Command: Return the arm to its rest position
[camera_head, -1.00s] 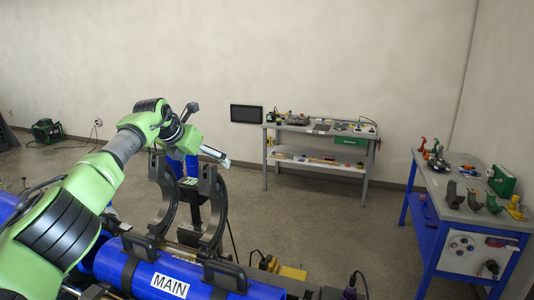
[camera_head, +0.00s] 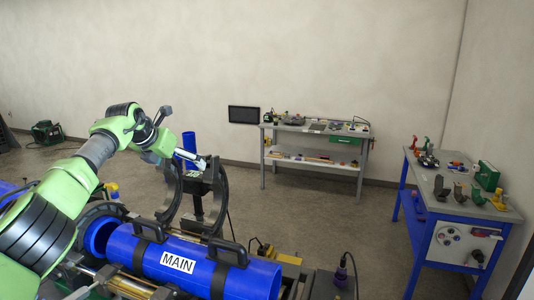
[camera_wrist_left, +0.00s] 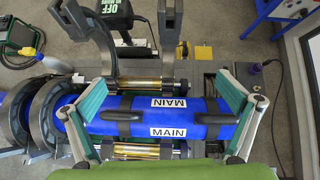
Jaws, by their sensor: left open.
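My left arm, green with black joints, comes in from the left in the head view. Its left gripper (camera_head: 186,137) is raised above the cart, with its fingers spread wide and nothing between them. In the left wrist view the gripper (camera_wrist_left: 163,108) shows one finger at each side, with the blue MAIN pipe (camera_wrist_left: 125,117) below. The same blue pipe (camera_head: 200,272) lies on the cart in the head view, apart from the gripper. My right gripper is not in view.
Black clamp rings (camera_head: 214,190) stand open behind the pipe, close to the left gripper in the picture. A grey workbench (camera_head: 308,130) stands by the back wall and a blue tool table (camera_head: 440,225) at the right. The floor between them is mostly clear.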

